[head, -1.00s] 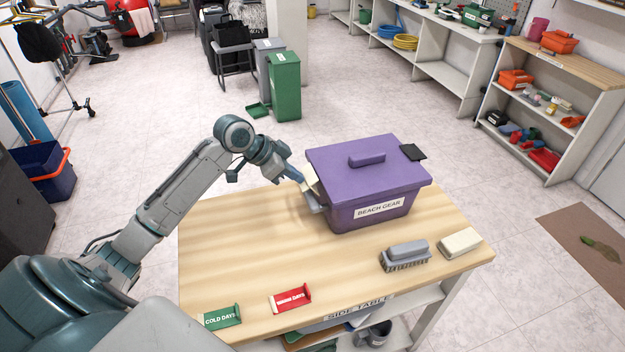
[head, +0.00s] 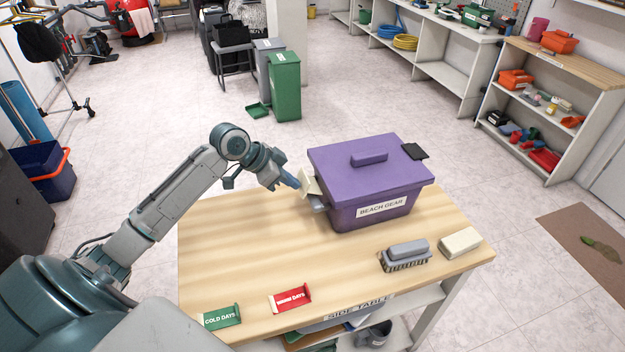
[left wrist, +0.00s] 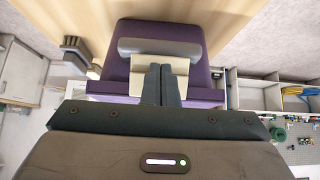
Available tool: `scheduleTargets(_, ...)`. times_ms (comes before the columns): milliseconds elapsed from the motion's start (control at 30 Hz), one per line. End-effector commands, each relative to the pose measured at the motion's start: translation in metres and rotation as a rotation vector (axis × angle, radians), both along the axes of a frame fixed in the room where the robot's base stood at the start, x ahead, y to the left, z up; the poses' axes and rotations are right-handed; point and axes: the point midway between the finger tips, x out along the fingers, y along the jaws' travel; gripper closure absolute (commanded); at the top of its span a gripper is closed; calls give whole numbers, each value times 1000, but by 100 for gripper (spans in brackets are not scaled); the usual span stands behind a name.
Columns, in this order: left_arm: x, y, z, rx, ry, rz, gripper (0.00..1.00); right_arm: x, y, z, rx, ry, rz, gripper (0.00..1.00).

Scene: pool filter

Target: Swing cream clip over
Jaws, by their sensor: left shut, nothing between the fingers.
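A purple lidded box (head: 345,215) labelled BEACH GEAR stands on the wooden side table. The cream clip (head: 309,184) is at its left end and leans outward from the lid edge; it also shows in the left wrist view (left wrist: 136,83), partly hidden behind my fingers. A grey ledge (head: 319,204) juts from the box below the clip. A dark clip (head: 414,151) sticks out at the lid's right end. My left gripper (head: 296,185) is shut and empty, its tips at the clip; contact is unclear. My right gripper is not in view.
A grey brush (head: 405,256) and a cream block (head: 460,242) lie at the table's front right. A red tag (head: 290,298) and a green tag (head: 222,317) lie near the front edge. The table's left part is clear.

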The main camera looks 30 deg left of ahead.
Motion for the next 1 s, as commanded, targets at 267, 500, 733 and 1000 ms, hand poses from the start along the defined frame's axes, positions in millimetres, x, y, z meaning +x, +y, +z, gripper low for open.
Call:
scheduleTargets(267, 0, 0, -1, -1, -1, 0, 100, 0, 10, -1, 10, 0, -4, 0)
scheduleTargets(500, 0, 0, -4, -1, -1, 0, 100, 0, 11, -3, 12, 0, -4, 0)
scheduleTargets(733, 1, -1, -13, -2, -1, 1, 100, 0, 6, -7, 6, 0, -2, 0)
scheduleTargets(1000, 1, -1, -17, 0, -2, 0, 100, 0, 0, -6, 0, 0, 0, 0)
